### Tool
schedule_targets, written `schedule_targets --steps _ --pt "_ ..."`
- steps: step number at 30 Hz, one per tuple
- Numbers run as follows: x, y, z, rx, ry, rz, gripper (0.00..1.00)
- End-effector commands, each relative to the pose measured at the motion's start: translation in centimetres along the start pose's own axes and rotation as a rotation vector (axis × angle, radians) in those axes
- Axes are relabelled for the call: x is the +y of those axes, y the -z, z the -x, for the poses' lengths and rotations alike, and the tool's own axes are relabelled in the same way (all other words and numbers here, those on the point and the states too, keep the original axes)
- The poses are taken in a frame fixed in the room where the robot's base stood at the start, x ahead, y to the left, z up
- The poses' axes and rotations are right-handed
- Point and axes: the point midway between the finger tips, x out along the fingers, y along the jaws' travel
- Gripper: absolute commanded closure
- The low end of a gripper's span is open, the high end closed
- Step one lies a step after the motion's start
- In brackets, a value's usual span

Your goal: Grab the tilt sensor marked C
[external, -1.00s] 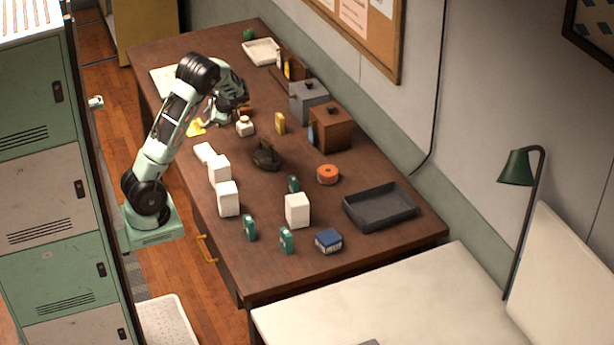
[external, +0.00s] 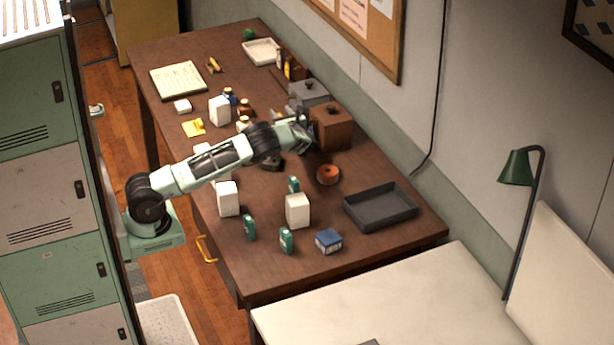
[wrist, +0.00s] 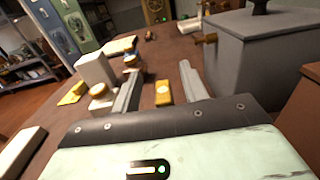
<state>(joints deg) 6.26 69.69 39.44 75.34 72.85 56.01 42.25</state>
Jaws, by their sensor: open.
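No letter C is readable, so I cannot tell which object is the tilt sensor. Small teal devices stand on the table: one at the front left (external: 249,228), one at the front middle (external: 286,240), and one behind the white box (external: 293,184). In the wrist view a small yellow block with a pale round mark (wrist: 163,93) shows between the finger lines, apparently on the table beyond. My gripper (external: 307,135) is open and empty, beside the brown lidded box; its two fingers also show in the wrist view (wrist: 160,82). My arm hides part of the table's middle.
The brown box (external: 331,128) and grey lidded box (external: 308,93) stand close to my gripper. White boxes (external: 228,199) (external: 297,211), an orange roll (external: 328,175), a blue box (external: 328,241) and an empty grey tray (external: 380,208) occupy the front. The table's front right corner is clear.

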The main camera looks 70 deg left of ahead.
Motion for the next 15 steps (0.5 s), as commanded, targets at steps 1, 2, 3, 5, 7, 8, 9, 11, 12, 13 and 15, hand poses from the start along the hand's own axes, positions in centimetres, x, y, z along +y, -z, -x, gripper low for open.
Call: schedule_targets --steps 1,2,3,5,7,8,9,11,12,13,15 --pt "0.1 0.9 0.0 0.001 -0.001 -0.005 0.56" --pt "0.1 1.5 0.0 0.001 -0.001 -0.005 0.56" --pt "0.1 2.3 0.0 0.002 0.000 -0.004 0.56" --pt "0.1 3.4 0.0 0.002 0.000 -0.004 0.56" --pt "0.2 3.6 -1.0 0.001 -0.005 0.001 0.56" --pt "0.1 3.5 -1.5 0.001 -0.004 0.002 0.56" --pt "0.1 3.5 -2.0 0.001 -0.004 0.002 0.56" --pt "0.1 3.6 -2.5 0.001 -0.003 0.001 0.56" --pt "0.1 3.6 -2.7 0.001 -0.001 0.001 0.56" --pt "0.1 3.6 -2.9 0.002 -0.001 0.001 0.56" --pt "0.0 3.6 -3.0 0.002 0.000 0.001 0.56"
